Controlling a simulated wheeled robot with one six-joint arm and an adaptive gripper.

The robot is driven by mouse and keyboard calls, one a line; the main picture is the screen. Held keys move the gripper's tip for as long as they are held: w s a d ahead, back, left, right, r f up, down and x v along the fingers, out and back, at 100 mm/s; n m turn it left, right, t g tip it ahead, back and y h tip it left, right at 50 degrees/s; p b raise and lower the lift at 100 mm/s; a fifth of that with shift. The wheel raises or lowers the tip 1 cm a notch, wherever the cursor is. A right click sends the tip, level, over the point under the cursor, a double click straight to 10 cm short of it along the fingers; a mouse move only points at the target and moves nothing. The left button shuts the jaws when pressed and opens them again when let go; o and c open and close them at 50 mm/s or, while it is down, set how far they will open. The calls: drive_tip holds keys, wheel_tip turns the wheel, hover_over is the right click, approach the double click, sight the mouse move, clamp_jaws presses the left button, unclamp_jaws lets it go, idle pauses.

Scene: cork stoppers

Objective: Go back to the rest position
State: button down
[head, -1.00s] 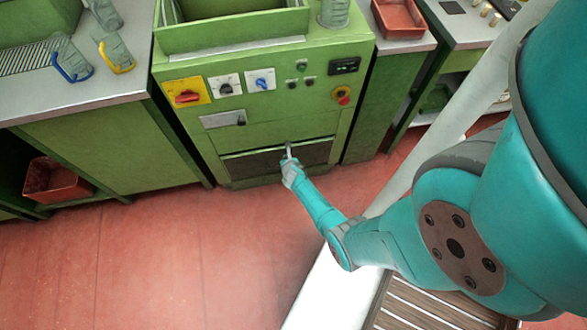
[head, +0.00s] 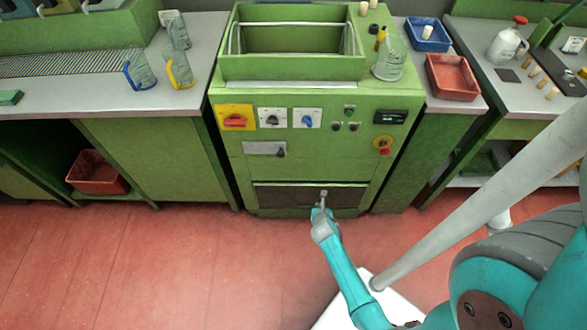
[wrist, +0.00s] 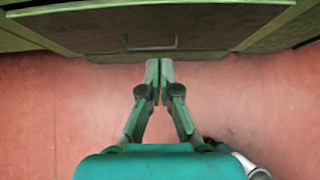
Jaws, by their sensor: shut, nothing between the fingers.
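My gripper (head: 323,193) is at the end of my teal arm, in front of the lower panel of the green machine (head: 300,165). In the wrist view my gripper (wrist: 160,64) has its two fingers together with nothing between them. Its tips point toward the foot of the machine, over the red floor. The dark panel with a small handle (wrist: 152,46) lies just beyond the tips. I cannot tell the exact gap between them.
Left is a bench (head: 95,108) with jugs, one blue-handled (head: 140,72) and one yellow-handled (head: 180,70). A red bin (head: 97,172) sits below. Right are a blue tray (head: 428,34), a red tray (head: 453,78) and a white bottle (head: 506,44). The floor (head: 120,260) at left is clear.

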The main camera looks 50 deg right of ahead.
drive_tip(key=s+a+r+m+t+y, duration=0.25)
drive_tip(key=s+a+r+m, duration=0.4)
drive_tip(key=a, duration=0.45)
drive_tip(key=s+a+r+m+t+y, duration=0.1)
drive_tip(key=s+a+r+m+t, duration=0.2)
drive_tip(key=s+a+r+m, duration=0.55)
drive_tip(key=s+a+r+m+t+y, duration=0.1)
drive_tip(key=s+a+r+m, duration=0.1)
drive_tip(key=r, duration=0.6)
drive_tip(key=s+a+r+m+t+y, duration=0.1)
drive_tip(key=s+a+r+m, duration=0.2)
drive_tip(key=r, duration=0.6)
drive_tip(key=s+a+r+m+t+y, duration=0.1)
drive_tip(key=s+a+r+m, duration=0.2)
drive_tip(key=r+m, duration=0.3)
wheel_tip(320, 180, up, 2)
drive_tip(key=shift+s+a+r+y, duration=0.2)
drive_tip(key=shift+s+a+y, duration=0.05)
drive_tip(key=shift+a+y, duration=0.1)
